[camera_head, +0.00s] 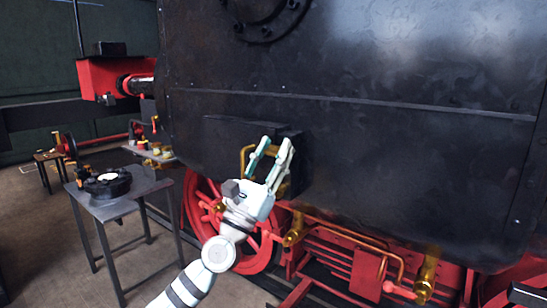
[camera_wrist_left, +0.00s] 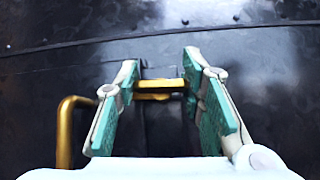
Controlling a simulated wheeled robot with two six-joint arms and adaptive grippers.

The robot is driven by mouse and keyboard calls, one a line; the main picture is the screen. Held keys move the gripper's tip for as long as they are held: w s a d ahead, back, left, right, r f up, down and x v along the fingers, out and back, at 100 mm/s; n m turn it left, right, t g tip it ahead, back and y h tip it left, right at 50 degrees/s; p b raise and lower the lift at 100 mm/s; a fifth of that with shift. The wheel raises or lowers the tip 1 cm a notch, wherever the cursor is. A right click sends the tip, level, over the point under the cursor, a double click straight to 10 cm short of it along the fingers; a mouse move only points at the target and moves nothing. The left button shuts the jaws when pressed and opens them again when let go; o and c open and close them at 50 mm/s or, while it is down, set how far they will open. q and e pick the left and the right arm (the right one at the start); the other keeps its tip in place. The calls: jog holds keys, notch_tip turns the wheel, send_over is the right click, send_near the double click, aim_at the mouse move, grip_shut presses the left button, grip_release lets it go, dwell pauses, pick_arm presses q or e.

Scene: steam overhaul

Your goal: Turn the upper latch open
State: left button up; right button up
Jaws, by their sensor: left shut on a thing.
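My left gripper (camera_head: 275,147) reaches up to a dark box on the side of the black locomotive body. In the left wrist view its green-padded fingers (camera_wrist_left: 160,72) are shut on a short brass latch bar (camera_wrist_left: 160,90), which spans the gap between the fingertips. The latch sits against the dark metal. In the head view the fingers hide most of the latch. A bent brass handle (camera_wrist_left: 66,130) stands left of the fingers, apart from them; it also shows in the head view (camera_head: 244,158). My right gripper is not in view.
The black locomotive body (camera_head: 400,130) fills the right side. Red wheels (camera_head: 195,205), rods and brass fittings (camera_head: 427,275) lie below. A dark table (camera_head: 125,198) with a round black part (camera_head: 108,184) stands at left. Open floor lies at the lower left.

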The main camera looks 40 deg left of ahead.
pick_arm(q)
jog(key=m+g+h+b, duration=0.1)
jog(key=m+h+b, duration=0.3)
jog(key=m+g+h+b, duration=0.2)
jog(key=m+h+b, duration=0.2)
jog(key=m, duration=0.1)
jog(key=m+g+h+b, duration=0.1)
jog(key=m+h+b, duration=0.3)
jog(key=m, duration=0.1)
jog(key=shift+f+b, duration=0.3)
jog(key=shift+f, duration=0.05)
jog(key=shift+r+m+g+h+b, duration=0.15)
jog(key=shift+m+g+h+b, duration=0.25)
jog(key=shift+m+g, duration=0.35)
jog(key=shift+r+m+g+h, duration=0.1)
jog(key=shift+m+g+h, duration=0.3)
jog(key=shift+m, duration=0.35)
jog(key=shift+r+m+g+h+p, duration=0.2)
jog(key=shift+m+g+h+p, duration=0.25)
jog(key=shift+m+g, duration=0.7)
jog(key=m+g+p, duration=0.2)
jog(key=p, duration=0.1)
jog(key=m+g+p, duration=0.1)
jog(key=m+p, duration=0.2)
jog(key=shift+d+r+m+g+y, duration=0.15)
jog(key=shift+m+g+y, duration=0.1)
jog(key=shift+g, duration=0.15)
jog(key=shift+f+m+g+y+p, duration=0.35)
jog(key=shift+m+g+p, duration=0.4)
jog(key=shift+p, duration=0.65)
